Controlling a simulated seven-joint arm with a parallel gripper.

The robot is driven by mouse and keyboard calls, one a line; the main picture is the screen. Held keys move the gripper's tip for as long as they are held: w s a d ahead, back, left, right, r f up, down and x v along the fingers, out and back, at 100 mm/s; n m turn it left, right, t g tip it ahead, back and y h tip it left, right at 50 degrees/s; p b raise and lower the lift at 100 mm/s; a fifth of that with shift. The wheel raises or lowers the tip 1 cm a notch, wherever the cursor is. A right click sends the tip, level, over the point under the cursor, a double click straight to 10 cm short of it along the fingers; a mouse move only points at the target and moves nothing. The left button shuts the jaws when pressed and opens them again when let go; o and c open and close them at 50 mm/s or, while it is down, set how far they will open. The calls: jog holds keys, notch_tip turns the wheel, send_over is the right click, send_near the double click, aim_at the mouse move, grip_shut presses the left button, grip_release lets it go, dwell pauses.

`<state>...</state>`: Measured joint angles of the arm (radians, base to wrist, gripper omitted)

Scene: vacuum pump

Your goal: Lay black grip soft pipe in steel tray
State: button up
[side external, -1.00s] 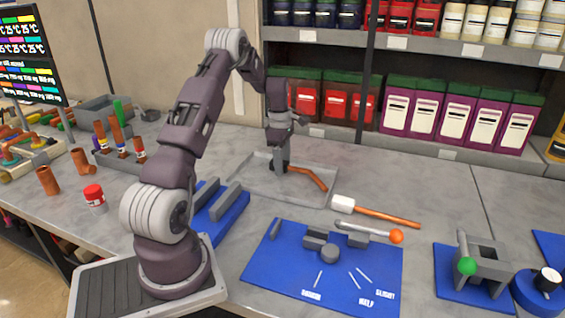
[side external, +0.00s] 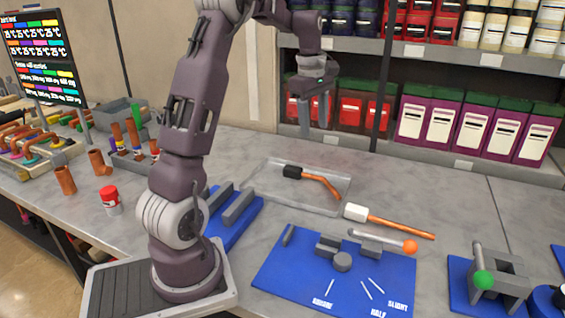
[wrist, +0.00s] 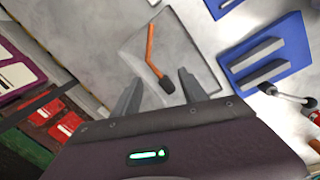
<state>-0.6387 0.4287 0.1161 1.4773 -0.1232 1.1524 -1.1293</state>
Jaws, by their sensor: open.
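The black grip soft pipe (side external: 320,179) is a bent copper-coloured pipe with a black block-like grip at one end. It lies inside the shallow steel tray (side external: 262,192), within its rim. The wrist view also shows the pipe (wrist: 152,52) and the tray (wrist: 203,48), with the black grip towards my gripper. My gripper (side external: 319,124) is raised well above the back right of the tray, pointing down. Its fingers (wrist: 160,95) are apart with nothing between them.
A white-grip pipe (side external: 395,224) lies on the table just right of the tray. A blue board (side external: 275,275) with grey blocks and an orange-ended lever (side external: 410,247) is in front. A blue fixture (side external: 236,222) stands left of the tray. Shelves of containers (side external: 470,125) stand behind.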

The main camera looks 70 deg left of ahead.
jog(key=s+d+r+m+t, duration=0.1)
jog(key=s+d+r+m, duration=0.1)
jog(key=s+d+m, duration=0.4)
jog(key=s+d+r+m+t, duration=0.1)
jog(key=s+d+r+m, duration=0.15)
jog(key=d, duration=0.65)
jog(key=s+d+r+m+t, duration=0.1)
jog(key=s+d+r+m, duration=0.2)
jog(key=d+m, duration=0.3)
jog(key=s+d+f+m+t, duration=0.1)
jog(key=s+d+f+m, duration=0.3)
jog(key=s+d+m, duration=0.3)
jog(key=s, duration=0.3)
jog(key=shift+f, duration=0.25)
jog(key=shift+m, duration=0.25)
